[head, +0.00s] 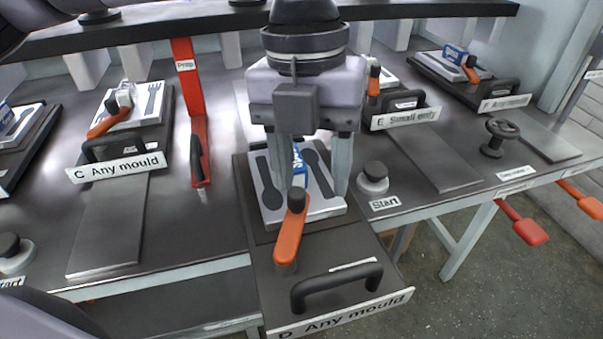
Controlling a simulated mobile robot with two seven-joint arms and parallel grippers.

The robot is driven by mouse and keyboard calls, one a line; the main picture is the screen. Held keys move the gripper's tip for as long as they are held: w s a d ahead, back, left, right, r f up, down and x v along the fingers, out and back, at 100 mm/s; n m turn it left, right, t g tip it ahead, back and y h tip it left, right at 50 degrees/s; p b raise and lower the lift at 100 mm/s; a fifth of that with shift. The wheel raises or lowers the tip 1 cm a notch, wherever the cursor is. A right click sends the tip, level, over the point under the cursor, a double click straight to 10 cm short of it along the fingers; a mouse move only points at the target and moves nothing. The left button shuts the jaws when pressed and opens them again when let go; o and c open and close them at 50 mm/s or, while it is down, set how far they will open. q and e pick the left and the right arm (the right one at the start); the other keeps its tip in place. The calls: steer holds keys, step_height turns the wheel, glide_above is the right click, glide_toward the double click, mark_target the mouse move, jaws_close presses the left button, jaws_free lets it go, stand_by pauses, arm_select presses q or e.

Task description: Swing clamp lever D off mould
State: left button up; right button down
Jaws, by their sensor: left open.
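Station D has a pale mould (327,208) with dark spoon-shaped cavities, lying on a dark sliding plate. Clamp lever D (288,243) has an orange handle pointing toward the front and slightly left. Its dark pivot knob sits at the mould's front edge, and a blue clamp arm (300,164) reaches back over the mould. My left gripper (313,188) hangs down over the mould with its two fingers apart. The blue arm shows between the fingers, and the orange handle is in front of them, apart from them. My right gripper is not in view.
The drawer handle (337,287) of D stands at the front. A Start button (373,177) is close on the right. Station C (120,168) is left, station E (406,118) right. An overhead dark beam crosses the back.

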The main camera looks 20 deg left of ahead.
mark_target(297, 192)
arm_select(q)
steer(key=shift+w+a+r+n+t+y, duration=0.15)
steer(key=shift+w+a+r+t+y, duration=0.1)
steer(key=shift+w+a, duration=0.3)
steer(key=shift+w+a+r+n+t+y, duration=0.15)
steer(key=shift+w+a+r+t+y, duration=0.1)
steer(key=shift+w+a, duration=0.25)
steer(key=shift+a+f, duration=0.2)
step_height(297, 192, down, 7)
steer(key=shift+s+d+r, duration=0.1)
steer(key=shift+r, duration=0.1)
jaws_close()
